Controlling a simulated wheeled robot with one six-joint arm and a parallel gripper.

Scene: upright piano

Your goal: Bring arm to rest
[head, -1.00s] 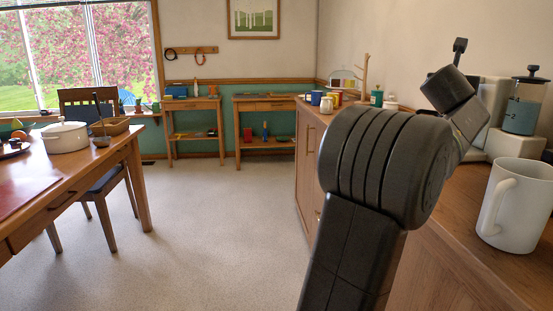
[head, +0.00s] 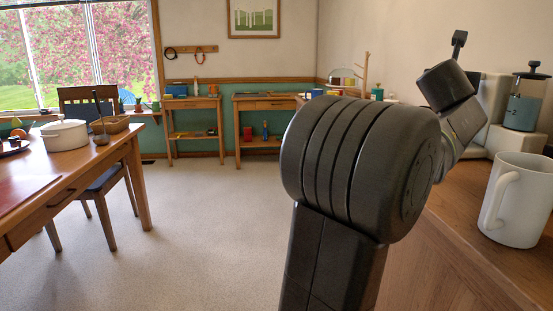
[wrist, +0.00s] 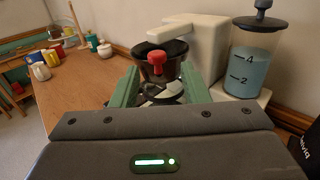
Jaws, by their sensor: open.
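My gripper (wrist: 160,84) shows in the wrist view with its two green fingers spread apart and nothing held between them. Beyond and between the fingers stands a white coffee maker (wrist: 205,40) with a dark carafe (wrist: 153,72) that has a red knob. I cannot tell the exact gap between fingers and carafe. In the head view my dark arm is bent over the right-hand counter (head: 450,250), and its big joint hides part of the counter. The fingers are not clearly visible there.
A white mug (head: 518,200) stands on the counter near the right edge. A blue-filled canister (head: 524,104) stands behind it. Several cups and jars line the counter's far end. A wooden table (head: 75,180) with a white pot (head: 64,135) is at left. Open floor (head: 210,230) lies between.

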